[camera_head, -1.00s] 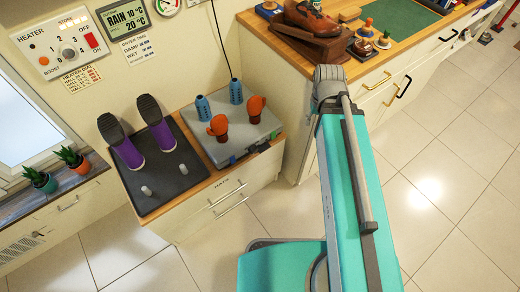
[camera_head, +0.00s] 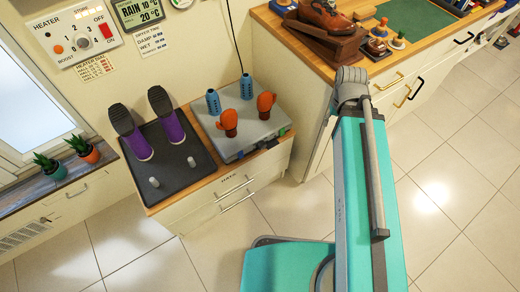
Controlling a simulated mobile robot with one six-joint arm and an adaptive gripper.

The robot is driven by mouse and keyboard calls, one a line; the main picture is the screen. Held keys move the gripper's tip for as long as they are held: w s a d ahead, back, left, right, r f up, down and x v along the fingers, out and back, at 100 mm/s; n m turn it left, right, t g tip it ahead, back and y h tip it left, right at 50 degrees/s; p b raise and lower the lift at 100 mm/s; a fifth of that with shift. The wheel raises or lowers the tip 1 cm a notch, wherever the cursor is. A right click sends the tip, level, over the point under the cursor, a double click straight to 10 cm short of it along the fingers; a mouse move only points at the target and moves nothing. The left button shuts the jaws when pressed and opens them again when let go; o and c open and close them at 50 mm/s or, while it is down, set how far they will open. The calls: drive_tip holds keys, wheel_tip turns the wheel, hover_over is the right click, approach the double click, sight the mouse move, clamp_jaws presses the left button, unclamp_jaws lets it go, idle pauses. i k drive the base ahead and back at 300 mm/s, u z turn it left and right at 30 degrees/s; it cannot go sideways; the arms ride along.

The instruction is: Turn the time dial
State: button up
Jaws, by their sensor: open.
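No dial carrying the word "time" can be read. A white heater panel (camera_head: 78,33) on the wall at upper left has a round knob (camera_head: 83,43) with numbers around it, an orange button and a red switch. A grey dryer box (camera_head: 240,126) stands on the low cabinet; two blue tubes and two orange mittens stand up from it. Small dark, blue and green parts show along its front edge, too small to make out. My gripper is not in view; only my teal and grey arm shows, right of the dryer.
A black tray (camera_head: 187,177) with purple boots (camera_head: 172,128) lies left of the dryer. Potted plants (camera_head: 84,149) stand on the sill. A wooden counter (camera_head: 300,43) with a brown shoe (camera_head: 325,15) is behind my arm. The tiled floor (camera_head: 140,250) in front is clear.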

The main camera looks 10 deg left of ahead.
sight(261, 145)
drive_tip(key=k, duration=1.7)
drive_tip(key=u, duration=1.15)
drive_tip(key=i, duration=1)
drive_tip(key=u, duration=0.05)
